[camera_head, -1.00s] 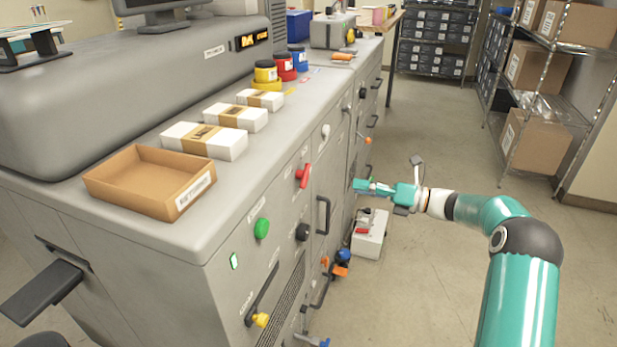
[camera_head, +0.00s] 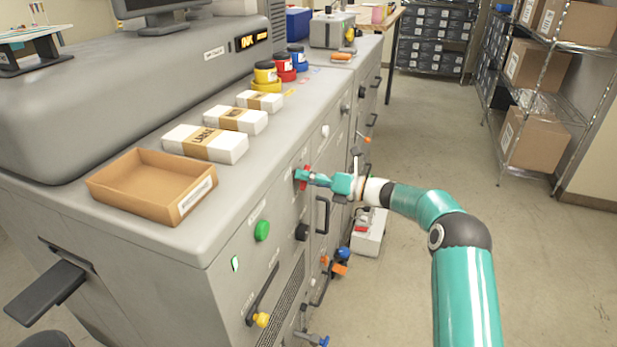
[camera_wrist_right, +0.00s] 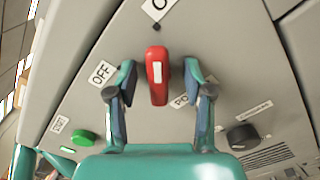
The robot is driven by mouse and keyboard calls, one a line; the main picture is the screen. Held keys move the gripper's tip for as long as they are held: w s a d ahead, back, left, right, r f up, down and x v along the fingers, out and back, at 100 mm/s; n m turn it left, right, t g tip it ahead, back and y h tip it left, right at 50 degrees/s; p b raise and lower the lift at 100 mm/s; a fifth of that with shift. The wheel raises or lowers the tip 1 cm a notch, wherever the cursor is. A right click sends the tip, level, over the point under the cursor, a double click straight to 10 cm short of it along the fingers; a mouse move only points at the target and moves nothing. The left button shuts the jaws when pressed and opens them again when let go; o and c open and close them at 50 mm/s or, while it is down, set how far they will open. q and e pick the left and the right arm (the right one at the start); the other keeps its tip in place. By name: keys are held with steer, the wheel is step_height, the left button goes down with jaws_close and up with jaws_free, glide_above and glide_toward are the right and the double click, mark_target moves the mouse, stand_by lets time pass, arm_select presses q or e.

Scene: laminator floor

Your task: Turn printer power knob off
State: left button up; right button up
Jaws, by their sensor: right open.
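The red power knob (camera_wrist_right: 156,75) is on the grey machine's front panel, with an "OFF" label (camera_wrist_right: 102,74) to its left in the right wrist view. My right gripper (camera_wrist_right: 157,80) is open, one finger on each side of the knob, with gaps visible on both sides. In the head view the right gripper (camera_head: 303,177) is at the knob and covers much of it; a bit of red (camera_head: 304,184) shows. Another label right of the knob is partly hidden by a finger. My left gripper is not in view.
A green button (camera_head: 262,230) and a black knob (camera_head: 302,232) sit lower on the panel. A yellow-tipped lever (camera_head: 261,320) is below. An open cardboard tray (camera_head: 112,198) lies on the machine top. A white box (camera_head: 370,240) stands on the floor. Open floor lies to the right.

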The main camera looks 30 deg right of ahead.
steer(key=shift+c, duration=0.2)
jaws_close()
steer(key=shift+d, duration=0.15)
